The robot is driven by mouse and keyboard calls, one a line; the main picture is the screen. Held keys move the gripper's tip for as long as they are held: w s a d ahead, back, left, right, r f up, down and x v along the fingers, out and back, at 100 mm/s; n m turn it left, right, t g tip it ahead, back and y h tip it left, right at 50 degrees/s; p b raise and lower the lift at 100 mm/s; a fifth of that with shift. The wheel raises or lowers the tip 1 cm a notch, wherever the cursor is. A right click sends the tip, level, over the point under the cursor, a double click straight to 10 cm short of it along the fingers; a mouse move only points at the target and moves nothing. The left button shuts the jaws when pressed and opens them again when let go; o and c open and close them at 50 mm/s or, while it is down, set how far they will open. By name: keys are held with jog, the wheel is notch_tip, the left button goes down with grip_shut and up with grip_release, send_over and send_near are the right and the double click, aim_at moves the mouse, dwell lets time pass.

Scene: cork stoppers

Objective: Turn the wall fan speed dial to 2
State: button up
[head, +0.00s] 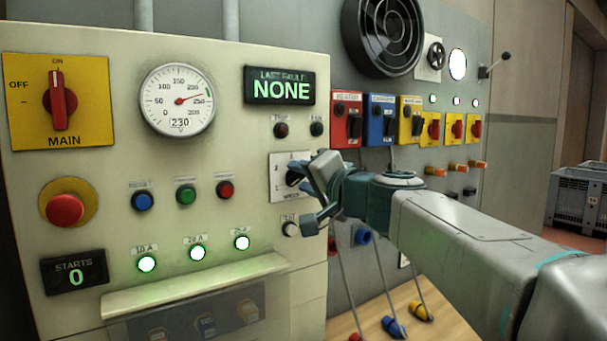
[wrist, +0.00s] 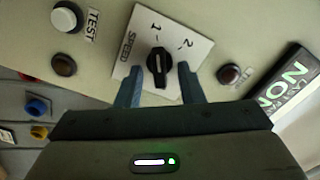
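The fan speed dial (wrist: 158,66) is a black knob on a white plate (wrist: 128,66) marked SPEED, 1 and 2. In the wrist view its bar runs roughly up and down, with the upper end toward the 1. I cannot tell for sure which end is the pointer. My gripper (wrist: 161,76) is open, with one blue-grey finger on each side of the knob and a visible gap to both. In the head view the dial (head: 294,176) is partly hidden behind my gripper (head: 311,194), which is close to the panel.
A white TEST button (wrist: 66,17) and a dark red lamp (wrist: 230,74) sit close to the plate. The LAST FAULT display (head: 280,86) reads NONE. Red, blue and yellow switch boxes (head: 380,118) are to the right. A ledge (head: 195,285) juts out below.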

jog(key=shift+w+a, duration=0.25)
jog(key=c, duration=0.7)
jog(key=shift+m, duration=0.3)
jog(key=m+b, duration=0.1)
jog(key=m, duration=0.3)
jog(key=shift+d+f+m+b, duration=0.1)
jog(key=shift+f+m+b, duration=0.1)
jog(key=shift+m+b, duration=0.15)
jog(key=m, duration=0.3)
jog(key=shift+m, duration=0.25)
jog(key=shift+f+m, duration=0.15)
jog(key=shift+m, duration=1.35)
